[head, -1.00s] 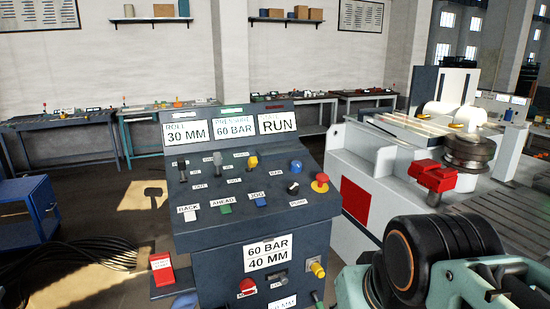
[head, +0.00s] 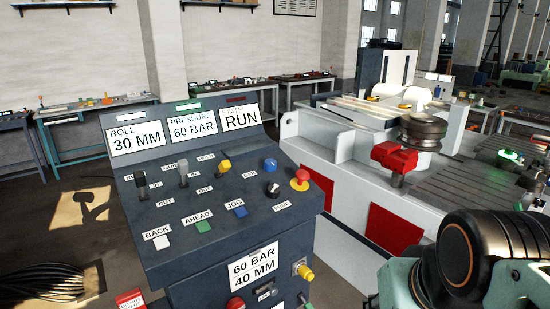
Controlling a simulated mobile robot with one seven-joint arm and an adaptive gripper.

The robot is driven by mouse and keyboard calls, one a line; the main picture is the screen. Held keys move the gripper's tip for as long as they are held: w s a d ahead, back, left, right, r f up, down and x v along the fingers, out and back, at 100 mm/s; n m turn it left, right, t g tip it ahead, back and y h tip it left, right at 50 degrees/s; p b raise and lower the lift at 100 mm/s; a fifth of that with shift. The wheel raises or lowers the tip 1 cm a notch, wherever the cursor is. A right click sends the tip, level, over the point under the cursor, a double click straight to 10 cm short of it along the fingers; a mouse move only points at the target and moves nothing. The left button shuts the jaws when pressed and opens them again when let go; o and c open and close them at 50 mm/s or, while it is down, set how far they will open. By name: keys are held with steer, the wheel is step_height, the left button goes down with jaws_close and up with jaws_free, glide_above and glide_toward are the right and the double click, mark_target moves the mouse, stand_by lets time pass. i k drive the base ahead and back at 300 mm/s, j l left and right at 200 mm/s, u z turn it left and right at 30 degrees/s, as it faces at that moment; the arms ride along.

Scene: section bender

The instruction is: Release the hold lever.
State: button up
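The dark control console (head: 235,215) fills the left and middle of the head view. Its sloped panel carries a black-topped lever (head: 140,179), a grey-topped lever (head: 183,172) and a yellow-topped lever (head: 225,165), each with small labels above and below. Part of my arm, a dark round joint with teal links, shows at the lower right, apart from the console. My gripper is not in view.
The panel also has a red mushroom button (head: 302,176), a blue knob (head: 270,165) and a black selector (head: 272,189). A yellow knob (head: 305,272) sticks out of the front. The bending machine (head: 350,195) with a red block (head: 394,157) stands right of the console.

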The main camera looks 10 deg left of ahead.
mark_target(225, 166)
steer(key=i+j+z, duration=0.1)
steer(key=j+z, duration=0.2)
steer(key=j, duration=0.45)
steer(key=j+z, duration=0.25)
steer(key=j, duration=2)
steer(key=l+z, duration=0.2)
steer(key=i+l, duration=0.1)
steer(key=l, duration=0.15)
steer(key=i+l, duration=0.1)
steer(key=l, duration=0.15)
steer(key=k+l+u, duration=0.2)
steer(key=l+u, duration=0.2)
steer(key=k, duration=0.2)
